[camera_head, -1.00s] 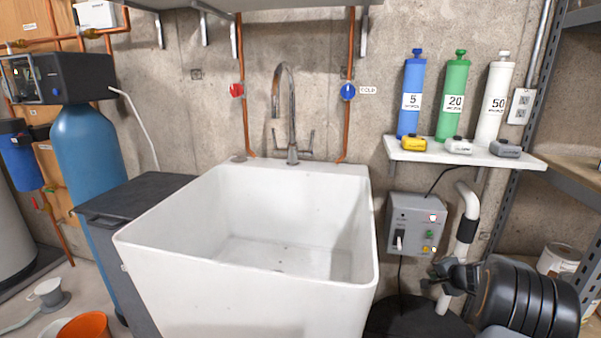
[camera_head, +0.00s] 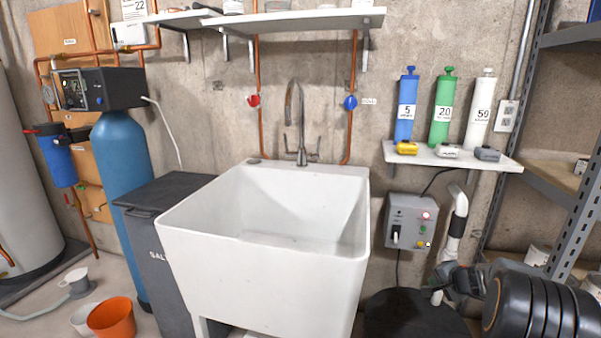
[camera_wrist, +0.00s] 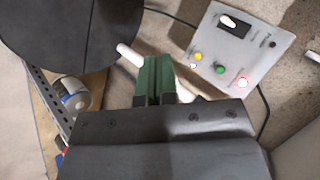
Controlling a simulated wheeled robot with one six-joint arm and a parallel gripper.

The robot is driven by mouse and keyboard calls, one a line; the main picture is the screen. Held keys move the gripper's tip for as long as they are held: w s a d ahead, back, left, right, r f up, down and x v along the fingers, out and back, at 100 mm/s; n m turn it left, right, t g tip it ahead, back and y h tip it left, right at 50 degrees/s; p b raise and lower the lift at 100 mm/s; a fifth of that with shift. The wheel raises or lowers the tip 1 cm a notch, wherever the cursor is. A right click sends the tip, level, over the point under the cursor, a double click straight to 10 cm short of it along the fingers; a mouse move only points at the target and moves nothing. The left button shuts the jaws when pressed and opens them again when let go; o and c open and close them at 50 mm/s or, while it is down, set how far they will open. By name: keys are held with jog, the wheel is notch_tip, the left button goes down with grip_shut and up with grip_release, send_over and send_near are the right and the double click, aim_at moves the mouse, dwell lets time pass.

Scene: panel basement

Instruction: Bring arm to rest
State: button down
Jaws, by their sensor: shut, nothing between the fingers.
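My gripper (camera_head: 447,281) is at the lower right in the head view, in front of the white pipe and below the grey control box (camera_head: 411,222). My black ridged arm link fills the corner beside it. In the wrist view, the green fingers of my gripper (camera_wrist: 155,78) are together with nothing between them. The control box (camera_wrist: 240,50) shows there at the upper right, with a lit red button, apart from the fingers.
A white sink (camera_head: 265,262) stands in the middle. A shelf (camera_head: 452,160) holds blue, green and white filter cartridges. A dark round lid (camera_head: 405,318) lies below the control box, close to my gripper. Metal shelving (camera_head: 560,185) stands at the right.

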jog(key=s+a+r+n+g+p, duration=0.1)
jog(key=s+a+r+n+p, duration=0.2)
jog(key=s+a+r+p, duration=0.45)
jog(key=s+a+r+n+g+p, duration=0.25)
jog(key=a+r+p, duration=0.35)
jog(key=r, duration=0.5)
jog(key=s+a+r+n+g+p, duration=0.1)
jog(key=s+a+r+n+p, duration=0.2)
jog(key=s+a+r+p, duration=0.45)
jog(key=s+a+r+n+g+h+p, duration=0.1)
jog(key=s+a+r+n+h+p, duration=0.1)
jog(key=s+r+p, duration=0.5)
jog(key=shift+s+a+r+n, duration=0.45)
jog(key=shift+s+r+n, duration=0.6)
jog(key=shift+s+r, duration=0.6)
jog(key=c, duration=1.8)
grip_release()
jog(key=shift+w+r, duration=0.15)
jog(key=shift+w, duration=0.05)
